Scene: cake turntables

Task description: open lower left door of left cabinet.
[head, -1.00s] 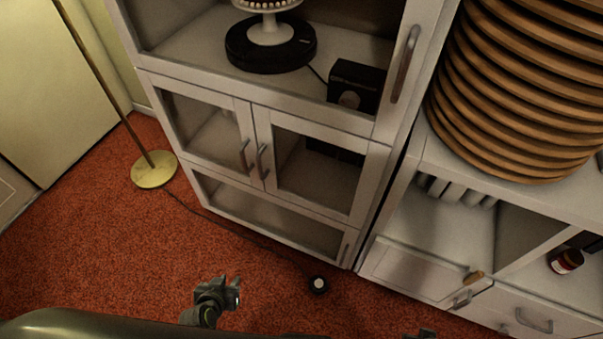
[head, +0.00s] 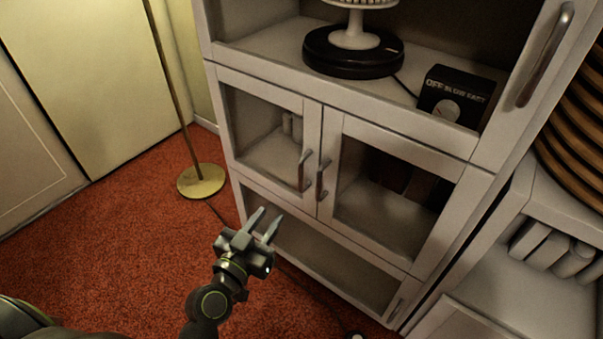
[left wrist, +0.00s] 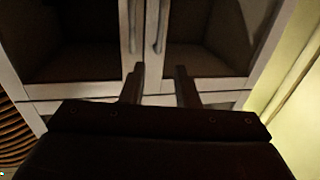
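The white left cabinet (head: 215,40) has a pair of glass doors below its open shelf. The lower left door (head: 262,135) is shut, with a vertical metal handle (head: 304,170) near its right edge. The lower right door (head: 385,195) is shut too, its handle (head: 322,180) close beside the first. My left gripper (head: 270,216) is open and empty, pointing up toward the cabinet, below and left of the handles. In the left wrist view its open fingers (left wrist: 156,72) point at the cabinet front, with both handles beyond them, apart from the fingers. My right gripper is out of view.
A low glass panel (head: 320,255) lies under the doors. A floor lamp base (head: 200,181) stands left of the cabinet on red carpet (head: 110,240). A turntable (head: 350,55) and a black control box (head: 458,97) sit on the shelf. Another white unit stands at right.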

